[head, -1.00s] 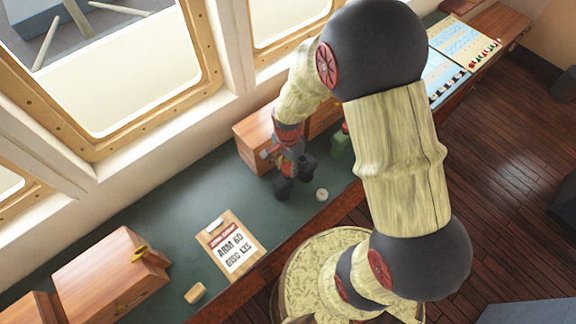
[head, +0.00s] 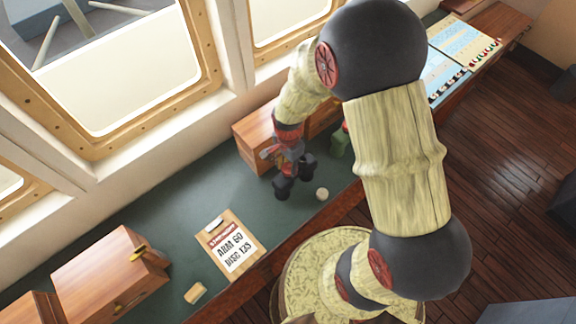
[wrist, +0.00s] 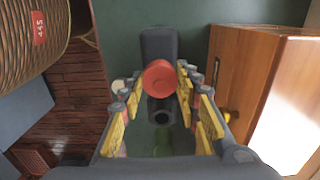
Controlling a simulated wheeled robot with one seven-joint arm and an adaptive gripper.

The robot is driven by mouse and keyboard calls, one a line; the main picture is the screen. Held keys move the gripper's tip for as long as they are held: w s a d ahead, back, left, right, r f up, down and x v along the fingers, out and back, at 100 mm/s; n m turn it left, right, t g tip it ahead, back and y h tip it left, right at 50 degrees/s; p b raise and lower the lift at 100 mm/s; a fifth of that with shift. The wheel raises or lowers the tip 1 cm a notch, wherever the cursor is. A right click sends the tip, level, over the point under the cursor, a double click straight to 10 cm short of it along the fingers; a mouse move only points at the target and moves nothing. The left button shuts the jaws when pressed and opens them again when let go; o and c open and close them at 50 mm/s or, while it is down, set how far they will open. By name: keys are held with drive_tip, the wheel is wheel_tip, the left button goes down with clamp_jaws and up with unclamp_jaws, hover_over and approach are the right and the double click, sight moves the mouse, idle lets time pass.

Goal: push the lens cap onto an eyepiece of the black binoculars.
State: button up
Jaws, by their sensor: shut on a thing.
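The black binoculars (head: 283,187) stand on the green counter below my gripper, with both barrels showing. In the wrist view, one dark barrel (wrist: 158,44) lies beyond the cap and a dark round eyepiece (wrist: 161,113) shows open on the near side. A red round lens cap (wrist: 160,78) is between the finger pads of my gripper (wrist: 160,84), which is shut on it. The cap overlaps the far barrel in this view; I cannot tell whether it touches an eyepiece. In the head view my gripper (head: 287,158) is right over the binoculars and hides part of them.
A wooden box (head: 255,140) stands close behind the binoculars; it also shows in the wrist view (wrist: 245,80). A green bottle (head: 340,143) and a small pale round object (head: 322,194) are to the right.

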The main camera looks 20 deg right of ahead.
drive_tip(key=o, duration=0.8)
drive_tip(key=o, duration=0.4)
drive_tip(key=shift+r, duration=0.15)
drive_tip(key=shift+r+p, duration=2.35)
drive_tip(key=shift+r, duration=1)
